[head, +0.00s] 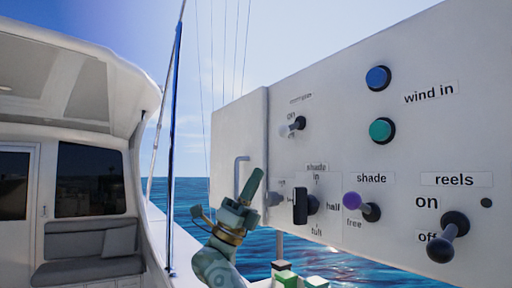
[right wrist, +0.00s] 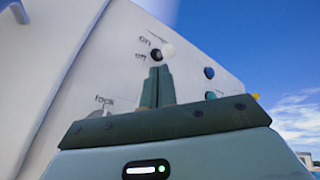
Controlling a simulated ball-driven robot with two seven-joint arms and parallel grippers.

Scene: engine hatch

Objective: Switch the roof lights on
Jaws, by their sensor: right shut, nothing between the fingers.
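A small toggle with a white ball knob (head: 284,131) and a dark base sits at the upper left of the white panel. Its label is too small to read in the head view. In the right wrist view the white knob (right wrist: 167,51) sits beside the words "on" and "off", with "on" above. I cannot tell which way the toggle is set. My right gripper (head: 257,174) is shut and empty, its fingers pointing up, below and left of the toggle in the head view. In the right wrist view its fingertips (right wrist: 159,70) appear just below the knob; contact is unclear. My left gripper is not in view.
The panel also carries a blue button (head: 378,78), a green button (head: 381,130), a black shade handle (head: 301,206), a purple knob (head: 352,201) and a reels lever (head: 447,238). A grey handle (head: 238,174) is left of the toggle. Small blocks (head: 285,279) lie below.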

